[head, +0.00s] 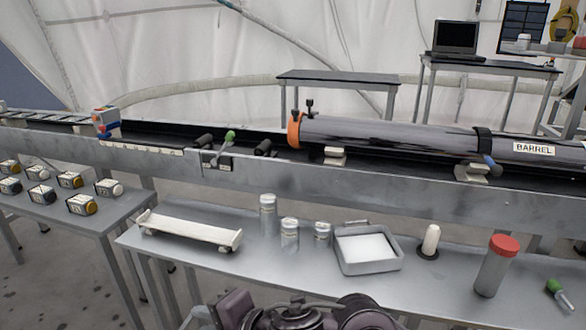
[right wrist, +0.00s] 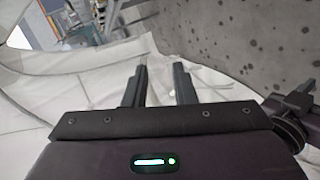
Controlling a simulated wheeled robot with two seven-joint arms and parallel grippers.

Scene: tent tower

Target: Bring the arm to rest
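My right gripper (right wrist: 160,85) shows in the right wrist view with its two dark fingers apart and nothing between them. Pale tent fabric and grey floor lie behind the fingers. In the head view dark parts of my own arm (head: 300,312) show at the bottom edge, below the front of the workbench, with no fingertips visible. My left gripper is not in view.
A metal bench (head: 205,262) holds a white rack (head: 190,230), several cans, a tray (head: 368,266) and a red-capped tube (head: 496,265). Behind it runs a long trough with the barrel (head: 390,133). A side table (head: 75,217) at left holds several small boxes.

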